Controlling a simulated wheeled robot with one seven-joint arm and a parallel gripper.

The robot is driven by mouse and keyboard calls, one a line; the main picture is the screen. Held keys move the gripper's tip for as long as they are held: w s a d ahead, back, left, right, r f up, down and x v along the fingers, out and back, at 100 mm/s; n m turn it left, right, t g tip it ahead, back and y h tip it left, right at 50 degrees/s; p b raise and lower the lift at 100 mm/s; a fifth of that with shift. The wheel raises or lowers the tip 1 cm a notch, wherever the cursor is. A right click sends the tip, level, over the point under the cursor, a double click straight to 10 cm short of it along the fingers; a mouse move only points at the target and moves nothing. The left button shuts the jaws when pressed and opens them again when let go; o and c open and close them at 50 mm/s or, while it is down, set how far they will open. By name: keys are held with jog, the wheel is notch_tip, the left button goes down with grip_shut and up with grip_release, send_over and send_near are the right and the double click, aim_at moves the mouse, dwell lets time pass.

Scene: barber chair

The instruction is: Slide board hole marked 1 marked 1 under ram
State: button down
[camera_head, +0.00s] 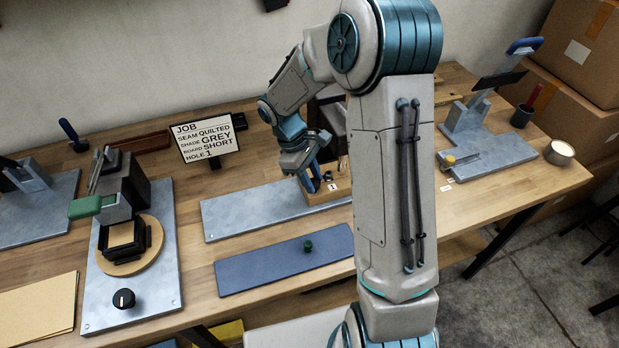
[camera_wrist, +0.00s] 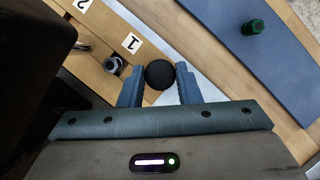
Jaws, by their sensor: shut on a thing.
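My gripper (camera_head: 313,183) reaches down to the plate at the middle of the bench. In the wrist view its two blue fingers (camera_wrist: 159,84) are shut on a round black knob (camera_wrist: 159,74). The knob is at the near end of the wooden board (camera_wrist: 60,52). The board also shows in the head view (camera_head: 322,198), partly behind my arm. The label 1 (camera_wrist: 132,42) lies beside a grey ringed fitting (camera_wrist: 113,64); the label 2 (camera_wrist: 82,4) is further along. A dark press body (camera_wrist: 28,60) stands over the board's left side. I cannot make out the ram; my arm hides much of the press.
A grey metal plate (camera_head: 245,210) lies under the board. A blue-grey mat (camera_head: 260,268) with a green knob (camera_head: 308,246) lies in front. The job sign (camera_head: 207,139) reads short board, hole 1. Other fixtures stand left (camera_head: 125,210) and right (camera_head: 485,145).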

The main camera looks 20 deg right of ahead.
jog(key=shift+d, duration=0.2)
jog(key=shift+a, duration=0.25)
jog(key=c, duration=1.1)
grip_release()
jog(key=b+v, duration=0.1)
jog(key=v, duration=1.3)
